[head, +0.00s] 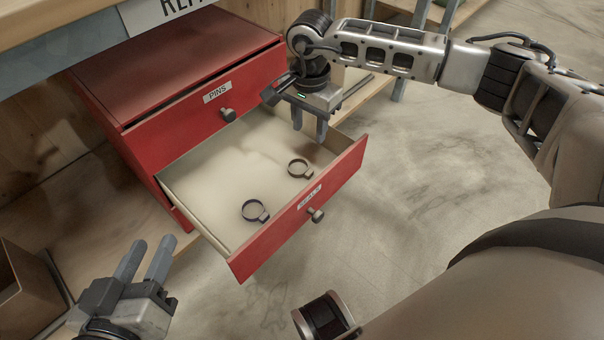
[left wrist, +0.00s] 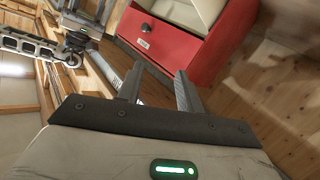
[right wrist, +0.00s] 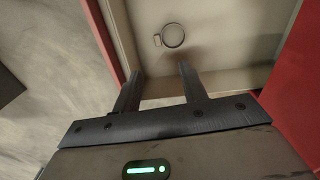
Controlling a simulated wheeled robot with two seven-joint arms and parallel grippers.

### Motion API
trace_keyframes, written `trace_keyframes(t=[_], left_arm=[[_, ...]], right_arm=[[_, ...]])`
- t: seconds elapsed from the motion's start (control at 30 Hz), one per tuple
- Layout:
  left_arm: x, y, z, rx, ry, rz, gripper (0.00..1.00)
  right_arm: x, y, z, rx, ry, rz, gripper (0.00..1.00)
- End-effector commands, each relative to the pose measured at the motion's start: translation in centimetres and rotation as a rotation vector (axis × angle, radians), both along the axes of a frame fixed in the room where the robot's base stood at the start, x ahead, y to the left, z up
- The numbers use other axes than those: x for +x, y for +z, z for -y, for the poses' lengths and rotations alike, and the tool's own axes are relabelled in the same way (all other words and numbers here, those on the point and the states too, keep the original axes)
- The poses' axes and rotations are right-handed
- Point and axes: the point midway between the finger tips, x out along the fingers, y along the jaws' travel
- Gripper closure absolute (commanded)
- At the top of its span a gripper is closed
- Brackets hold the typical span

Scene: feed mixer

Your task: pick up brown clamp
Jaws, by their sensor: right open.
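The brown clamp (head: 299,160), a small ring with a tab, lies in the open lower drawer (head: 338,183) near its front wall. A dark blue clamp (head: 245,217) lies in the same drawer to its left. My right gripper (head: 310,135) is open and empty, fingers pointing down above the back right part of the drawer. In the right wrist view, a ring clamp (right wrist: 183,37), apparently the brown one, lies beyond the fingertips (right wrist: 157,75), not between them. My left gripper (head: 148,257) is open and empty, outside the drawer at lower left; its fingers also show in the left wrist view (left wrist: 157,75).
The red cabinet (head: 170,70) has a closed upper drawer labelled PINS (head: 190,115) above the open one. The open drawer's walls surround the clamps. A brown box (head: 30,285) stands at the lower left. The floor (head: 430,160) right of the drawer is clear.

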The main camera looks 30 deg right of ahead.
Motion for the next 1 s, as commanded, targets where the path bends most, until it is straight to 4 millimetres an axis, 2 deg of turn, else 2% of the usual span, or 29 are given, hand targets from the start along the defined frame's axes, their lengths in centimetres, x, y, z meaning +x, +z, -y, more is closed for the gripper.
trace_keyframes(t=[0.03, 0.1, 0.3, 0.63, 0.8, 0.9, 1.0], left_arm=[[0.1, -0.2, 0.1, -0.018, 0.000, 0.004, 0.64], [0.1, -0.2, 0.2, -0.043, -0.002, 0.008, 0.64], [0.2, 0.3, 0.6, -0.109, -0.005, 0.017, 0.64], [0.2, 0.3, 0.8, -0.149, -0.010, 0.018, 0.64], [0.0, -0.1, 1.0, -0.202, -0.017, 0.016, 0.64], [0.1, 0.6, 1.1, -0.241, -0.021, 0.027, 0.64], [0.2, 1.5, 1.2, -0.265, -0.024, 0.046, 0.64]], right_arm=[[-0.1, -1.7, 0.0, 0.001, -0.001, -0.004, 0.58], [-0.1, -3.2, -0.1, 0.002, -0.001, -0.004, 0.58], [-0.1, -6.9, -0.2, 0.005, 0.000, -0.002, 0.58], [-0.2, -9.1, -0.2, 0.005, -0.001, -0.001, 0.58], [-0.5, -11.8, -0.4, 0.008, -0.001, -0.002, 0.58], [-0.5, -13.0, -0.4, 0.007, -0.001, -0.002, 0.58], [-0.4, -13.5, -0.3, 0.007, -0.001, 0.000, 0.58]])
